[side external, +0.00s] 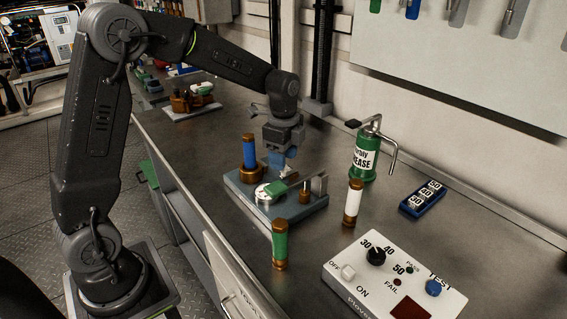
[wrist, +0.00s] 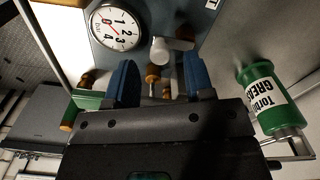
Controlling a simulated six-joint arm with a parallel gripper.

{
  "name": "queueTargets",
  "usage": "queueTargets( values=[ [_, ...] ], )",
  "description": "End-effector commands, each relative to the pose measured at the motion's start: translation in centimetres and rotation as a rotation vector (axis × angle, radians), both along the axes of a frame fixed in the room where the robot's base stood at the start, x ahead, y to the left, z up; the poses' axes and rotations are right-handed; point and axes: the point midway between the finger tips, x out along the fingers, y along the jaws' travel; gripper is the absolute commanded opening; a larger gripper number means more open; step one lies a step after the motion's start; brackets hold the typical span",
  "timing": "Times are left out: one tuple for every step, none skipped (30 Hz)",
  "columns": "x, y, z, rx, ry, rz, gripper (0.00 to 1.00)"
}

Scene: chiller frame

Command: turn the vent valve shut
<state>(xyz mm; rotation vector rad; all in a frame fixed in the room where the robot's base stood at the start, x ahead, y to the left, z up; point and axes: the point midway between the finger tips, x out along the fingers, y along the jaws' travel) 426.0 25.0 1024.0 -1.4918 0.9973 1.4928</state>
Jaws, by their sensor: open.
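I cannot tell for sure which of these is the vent valve. My gripper (side external: 284,162) hangs over the plate, its blue fingers pointing down. In the wrist view, my gripper (wrist: 158,82) is open, and a brass stem (wrist: 153,78) shows between its fingers, with a pale round part (wrist: 159,51) past it. The dial (wrist: 116,28) is fully visible. The gripper body hides the lower area.
A blue cartridge with brass ends (side external: 249,151) stands on the plate. A green cartridge (side external: 280,244) and a white one (side external: 352,203) stand nearby.

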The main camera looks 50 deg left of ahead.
Motion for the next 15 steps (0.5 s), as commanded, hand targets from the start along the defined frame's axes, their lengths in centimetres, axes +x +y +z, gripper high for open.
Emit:
queueTargets(
  values=[
    [0.0, 0.0, -0.7, 0.0, 0.002, 0.0, 0.48],
    [0.0, 0.0, -1.1, 0.0, 0.002, 0.0, 0.48],
    [0.0, 0.0, -1.4, 0.0, 0.002, 0.0, 0.48],
    [0.0, 0.0, -1.7, 0.0, 0.001, 0.0, 0.48],
    [0.0, 0.0, -1.9, 0.0, 0.001, 0.0, 0.48],
    [0.0, 0.0, -2.1, 0.0, 0.0, 0.0, 0.48],
    [0.0, 0.0, -2.2, 0.0, 0.0, 0.0, 0.48],
    [0.0, 0.0, -2.2, 0.0, 0.0, 0.0, 0.48],
    [0.0, 0.0, -2.3, 0.0, 0.0, 0.0, 0.48],
    [0.0, 0.0, -2.3, 0.0, 0.0, 0.0, 0.48],
    [0.0, 0.0, -2.4, 0.0, -0.001, 0.0, 0.48],
    [0.0, 0.0, -2.4, 0.0, -0.001, 0.0, 0.48],
    [0.0, 0.0, -2.4, 0.0, -0.001, 0.0, 0.48],
    [0.0, 0.0, -2.3, 0.0, -0.001, 0.0, 0.48],
    [0.0, 0.0, -2.3, 0.0, -0.001, 0.0, 0.48]
  ],
)
